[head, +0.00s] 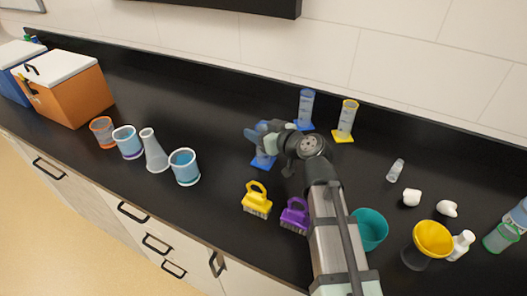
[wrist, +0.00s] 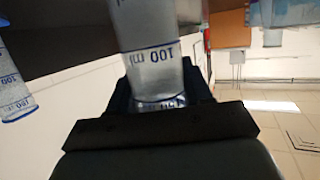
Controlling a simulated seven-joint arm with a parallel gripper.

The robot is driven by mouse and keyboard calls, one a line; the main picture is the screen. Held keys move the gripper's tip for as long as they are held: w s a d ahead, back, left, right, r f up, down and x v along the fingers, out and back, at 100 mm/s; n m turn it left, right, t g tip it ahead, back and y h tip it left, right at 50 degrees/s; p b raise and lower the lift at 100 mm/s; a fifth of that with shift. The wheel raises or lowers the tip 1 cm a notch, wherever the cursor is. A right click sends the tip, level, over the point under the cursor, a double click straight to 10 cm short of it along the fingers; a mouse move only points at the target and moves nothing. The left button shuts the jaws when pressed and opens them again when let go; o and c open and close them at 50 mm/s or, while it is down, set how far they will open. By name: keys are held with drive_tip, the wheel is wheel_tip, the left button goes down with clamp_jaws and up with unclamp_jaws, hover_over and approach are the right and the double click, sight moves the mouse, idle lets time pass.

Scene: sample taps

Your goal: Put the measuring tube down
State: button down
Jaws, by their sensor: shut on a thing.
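A clear measuring tube (wrist: 155,45) with blue marks, "100 ml" among them, stands between the dark fingers of my gripper (wrist: 160,85) in the wrist view. My gripper (head: 268,138) is shut on it. In the head view the tube's blue base (head: 262,162) shows below the gripper, at or just above the black bench; I cannot tell whether it touches. The gripper hides much of the tube there. A second blue-based tube (head: 306,106) and a yellow-based tube (head: 347,117) stand upright behind, to the right.
A yellow brush (head: 257,200) and a purple brush (head: 295,215) lie in front of the held tube. Several beakers and a flask (head: 154,152) stand to the left. A teal cup (head: 371,229) and a yellow funnel (head: 433,239) are at right. The bench (head: 215,125) left of the gripper is clear.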

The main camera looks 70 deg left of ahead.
wheel_tip(320, 180, up, 10)
idle(0.8)
